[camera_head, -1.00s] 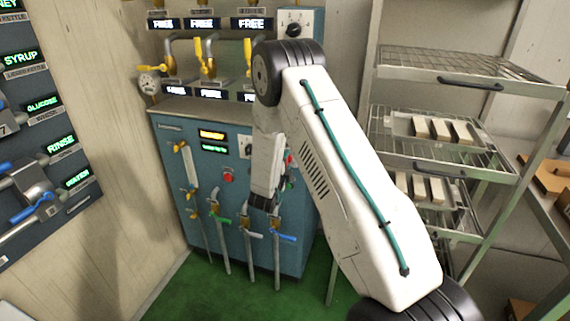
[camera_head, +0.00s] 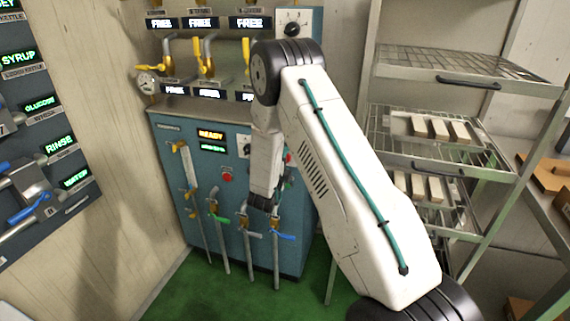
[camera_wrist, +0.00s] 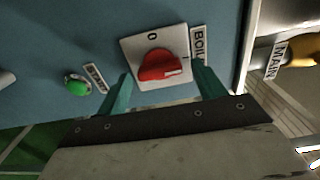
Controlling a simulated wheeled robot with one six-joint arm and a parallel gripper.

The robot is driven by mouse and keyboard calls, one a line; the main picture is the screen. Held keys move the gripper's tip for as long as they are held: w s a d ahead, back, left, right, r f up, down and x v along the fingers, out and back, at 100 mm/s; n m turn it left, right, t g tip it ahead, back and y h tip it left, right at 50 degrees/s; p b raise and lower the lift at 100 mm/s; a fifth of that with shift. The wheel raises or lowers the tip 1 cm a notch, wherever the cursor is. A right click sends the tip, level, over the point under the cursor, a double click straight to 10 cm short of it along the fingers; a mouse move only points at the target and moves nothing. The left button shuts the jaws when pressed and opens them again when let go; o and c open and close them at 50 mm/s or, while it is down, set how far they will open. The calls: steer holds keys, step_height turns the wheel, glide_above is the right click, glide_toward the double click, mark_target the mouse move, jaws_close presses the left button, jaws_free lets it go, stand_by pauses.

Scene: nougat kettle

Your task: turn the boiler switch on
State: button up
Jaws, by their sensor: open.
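The boiler switch (camera_wrist: 160,66) is a red rotary knob on a white square plate (camera_wrist: 137,45), with a "0" mark and a partly cut-off label starting "BOIL" (camera_wrist: 198,42) beside it. In the wrist view its pale pointer mark lies toward the right side, near a short line on the plate. My gripper (camera_wrist: 163,90) is open, with one teal finger on each side of the knob's near side. I cannot tell whether the fingers touch it. In the head view my arm hides most of the switch area on the blue boiler cabinet (camera_head: 170,150).
A green button (camera_wrist: 77,85) sits left of the switch, and a pipe with a "MAIN" tag (camera_wrist: 281,60) is at the right. Valves with coloured handles (camera_head: 283,236) line the cabinet front. A wire rack (camera_head: 440,65) with trays stands at the right.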

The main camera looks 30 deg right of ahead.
steer(key=v, duration=0.7)
steer(key=shift+s+a, duration=0.3)
